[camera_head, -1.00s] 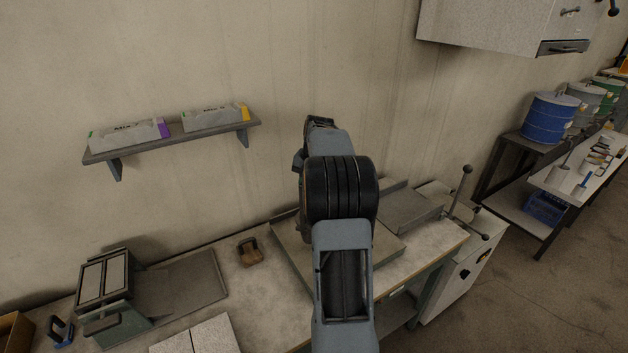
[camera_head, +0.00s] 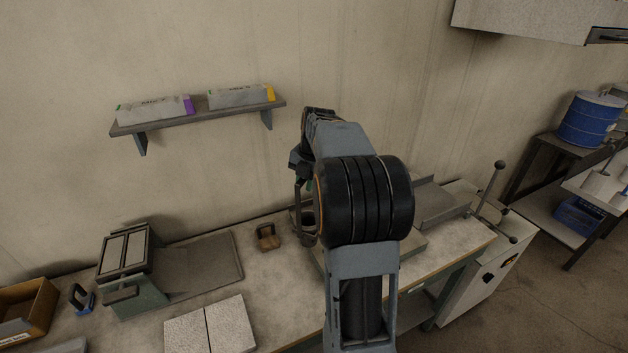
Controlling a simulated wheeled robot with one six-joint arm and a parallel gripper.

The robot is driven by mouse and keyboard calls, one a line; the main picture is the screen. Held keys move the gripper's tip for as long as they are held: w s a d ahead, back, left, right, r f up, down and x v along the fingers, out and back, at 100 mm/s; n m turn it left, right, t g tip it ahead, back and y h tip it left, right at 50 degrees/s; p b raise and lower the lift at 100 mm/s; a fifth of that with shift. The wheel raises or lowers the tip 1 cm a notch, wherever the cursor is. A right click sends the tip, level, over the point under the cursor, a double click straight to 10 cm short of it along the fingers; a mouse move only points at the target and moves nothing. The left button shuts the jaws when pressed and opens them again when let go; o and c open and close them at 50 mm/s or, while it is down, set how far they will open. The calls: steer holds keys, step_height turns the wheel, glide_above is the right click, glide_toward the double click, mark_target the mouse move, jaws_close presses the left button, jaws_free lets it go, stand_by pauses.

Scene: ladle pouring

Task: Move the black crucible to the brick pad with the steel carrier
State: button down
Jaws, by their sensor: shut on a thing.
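My gripper (camera_head: 298,162) is partly hidden behind my own arm, above the back of the bench. It is shut on what looks like the steel carrier (camera_head: 299,196), a thin frame hanging below it. A dark round cup, likely the black crucible (camera_head: 303,222), shows at the lower end of the frame. My arm's black joint covers its right side, so I cannot tell whether it hangs in the carrier or stands behind it. The brick pad (camera_head: 210,325), two pale slabs side by side, lies on the bench at front left, apart from the gripper.
A small brown block with a handle (camera_head: 267,236) stands on the bench left of the gripper. A green-grey device (camera_head: 130,270) stands further left, by a dark flat plate (camera_head: 207,268). A wall shelf (camera_head: 200,117) holds two boxes. A lever machine (camera_head: 485,240) is at right.

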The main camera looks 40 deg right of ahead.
steer(key=shift+s+a+b, duration=0.5)
steer(key=shift+s+a, duration=0.55)
steer(key=shift+a, duration=9.2)
steer(key=shift+s+a+b, duration=0.5)
steer(key=shift+s+a, duration=0.55)
steer(key=shift+a, duration=9.2)
step_height(320, 180, down, 13)
steer(key=b, duration=1)
steer(key=s+d+r, duration=0.2)
steer(key=s+d, duration=0.1)
steer(key=s, duration=0.2)
steer(key=s+d+r, duration=0.2)
steer(key=s+d, duration=0.1)
steer(key=s, duration=0.3)
steer(key=shift+r+p, duration=0.35)
steer(key=shift+r, duration=0.05)
